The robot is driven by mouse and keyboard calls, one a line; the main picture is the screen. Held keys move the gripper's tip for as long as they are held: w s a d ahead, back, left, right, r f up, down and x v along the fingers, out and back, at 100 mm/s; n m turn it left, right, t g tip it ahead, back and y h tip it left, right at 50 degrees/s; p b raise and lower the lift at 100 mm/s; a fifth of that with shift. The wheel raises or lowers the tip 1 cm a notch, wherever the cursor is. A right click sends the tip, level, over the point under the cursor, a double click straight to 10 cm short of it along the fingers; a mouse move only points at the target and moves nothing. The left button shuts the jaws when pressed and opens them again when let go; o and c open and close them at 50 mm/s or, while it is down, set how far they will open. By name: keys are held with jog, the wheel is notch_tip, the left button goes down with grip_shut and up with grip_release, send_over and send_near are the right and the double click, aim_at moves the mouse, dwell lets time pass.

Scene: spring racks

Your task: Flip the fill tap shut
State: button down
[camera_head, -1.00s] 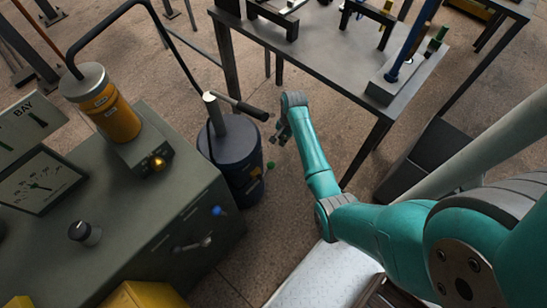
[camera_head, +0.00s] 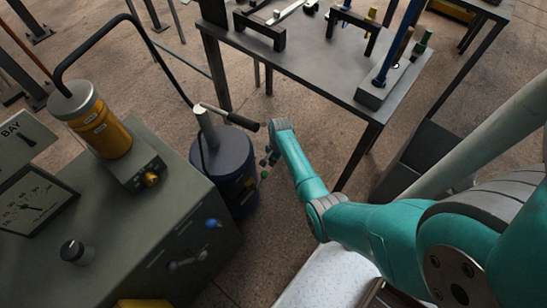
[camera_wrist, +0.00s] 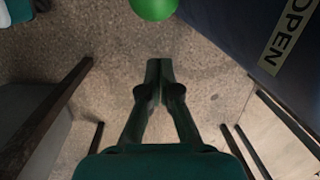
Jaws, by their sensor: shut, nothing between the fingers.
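The dark blue drum (camera_head: 235,196) stands on the floor beside the grey-green cabinet. A green ball knob (camera_head: 264,174) shows at the drum's right side; it looks like the fill tap's handle. In the wrist view the green ball (camera_wrist: 153,8) is at the top edge, partly cut off. An OPEN label (camera_wrist: 288,35) shows on the drum's dark side to its right. My gripper (camera_wrist: 159,68) is shut and empty, its fingertips apart from the ball in the picture. In the head view my gripper (camera_head: 270,158) is close to the green knob; the exact gap is unclear.
A pump lever (camera_head: 240,123) with a dark handle sticks out over the drum toward my wrist. The cabinet (camera_head: 140,200) is at left, with a yellow cylinder (camera_head: 103,130) on it. A workbench (camera_head: 320,60) stands behind. Floor between is bare.

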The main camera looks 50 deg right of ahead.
jog(key=shift+s+a+r, duration=0.15)
jog(key=shift+a, duration=0.5)
jog(key=shift+s+a+r, duration=0.1)
jog(key=shift+a, duration=0.5)
jog(key=shift+s+a+r, duration=0.15)
jog(key=shift+a, duration=0.5)
jog(key=shift+r, duration=0.1)
